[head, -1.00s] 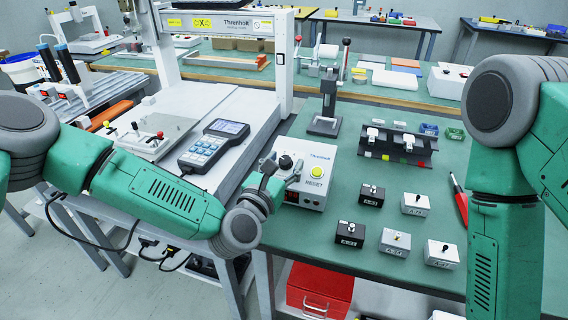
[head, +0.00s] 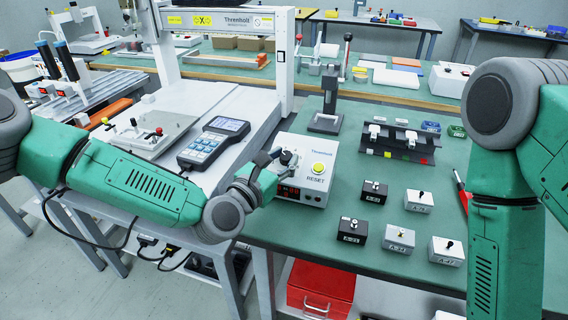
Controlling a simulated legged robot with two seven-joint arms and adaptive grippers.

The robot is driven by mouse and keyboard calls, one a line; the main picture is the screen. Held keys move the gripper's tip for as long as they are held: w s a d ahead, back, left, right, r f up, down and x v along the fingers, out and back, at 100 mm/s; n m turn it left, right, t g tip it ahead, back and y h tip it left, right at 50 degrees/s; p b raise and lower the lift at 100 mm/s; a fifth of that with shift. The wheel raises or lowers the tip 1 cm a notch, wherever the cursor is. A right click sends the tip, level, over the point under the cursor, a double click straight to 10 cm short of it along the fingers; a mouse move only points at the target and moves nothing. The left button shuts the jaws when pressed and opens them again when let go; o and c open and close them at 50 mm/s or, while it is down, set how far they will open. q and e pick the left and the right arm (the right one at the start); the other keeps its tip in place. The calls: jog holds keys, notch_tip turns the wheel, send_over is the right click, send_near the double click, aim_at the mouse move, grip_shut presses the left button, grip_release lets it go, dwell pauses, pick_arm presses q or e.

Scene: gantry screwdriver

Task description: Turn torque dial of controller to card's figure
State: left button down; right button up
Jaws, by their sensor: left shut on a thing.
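I cannot make out a card with a figure.
Several small black and light grey boxes (head: 397,238) with knobs stand right of the controller. A handheld keypad pendant (head: 213,143) lies on the gantry's grey bed to the left. A black rack (head: 397,141) and a small press stand (head: 326,122) are behind.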

pick_arm(q)
jog(key=m+g+h+b, duration=0.1)
jog(key=m+g+b, duration=0.1)
jog(key=b, duration=0.2)
jog(key=m+g+h+b, duration=0.2)
jog(key=m+b, duration=0.1)
jog(key=b, duration=0.1)
jog(key=m+g+h+b, duration=0.2)
jog(key=m+g+b, duration=0.1)
jog(key=b, duration=0.1)
jog(key=shift+w+a+f, duration=0.3)
jog(key=shift+w+a, duration=0.05)
jog(key=shift+w, duration=0.05)
jog(key=shift+r+m+g+b, duration=0.2)
jog(key=shift+m+g+b, duration=0.1)
jog(key=shift+m+g, duration=0.3)
jog(key=shift+r+m+g+h, duration=0.15)
jog(key=shift+m+g+h, duration=0.25)
jog(key=shift+m+g, duration=0.1)
jog(key=shift+w+r+m+g+p, duration=0.1)
jog(key=shift+r+m+g+p, duration=0.2)
jog(key=shift+m+g+p, duration=0.8)
jog(key=shift+f+m+g+p, duration=0.1)
jog(key=shift+m+g+p, duration=0.6)
jog(key=shift+g, duration=0.2)
jog(key=shift+y, duration=0.3)
jog(key=c, duration=1.3)
grip_release()
jog(key=shift+f, duration=0.1)
jog(key=shift+o, duration=0.2)
